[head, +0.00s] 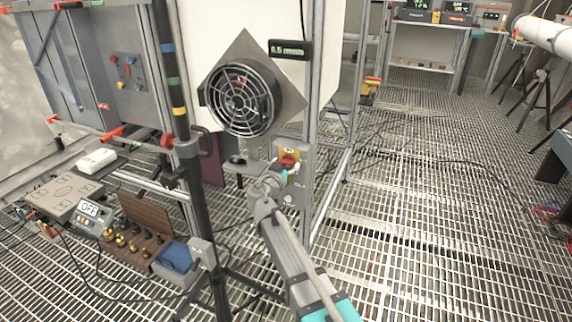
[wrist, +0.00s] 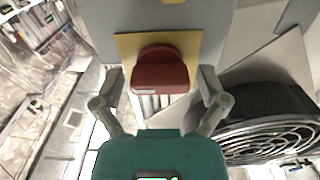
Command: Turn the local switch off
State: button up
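The local switch is a red rotary knob (wrist: 161,72) on a yellow plate (wrist: 126,46), fixed to a grey box. In the head view the red knob (head: 288,160) sits on the grey box (head: 301,190) mounted on the metal frame, below and right of the round fan. My gripper (head: 281,174) is right in front of the switch and partly covers it. In the wrist view my gripper (wrist: 162,86) is open, with one finger on each side of the knob and a visible gap at both sides. I cannot read any position marks.
A caged fan (head: 241,98) is close to the upper left of the switch, with a small display (head: 290,49) above it. A black post (head: 186,170) stands left of my arm. Open grating floor lies right.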

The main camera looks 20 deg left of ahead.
jog(key=c, duration=0.8)
jog(key=shift+n, duration=0.3)
jog(key=n, duration=0.8)
jog(key=shift+n, duration=0.4)
jog(key=n, duration=0.4)
jog(key=shift+n, duration=2.2)
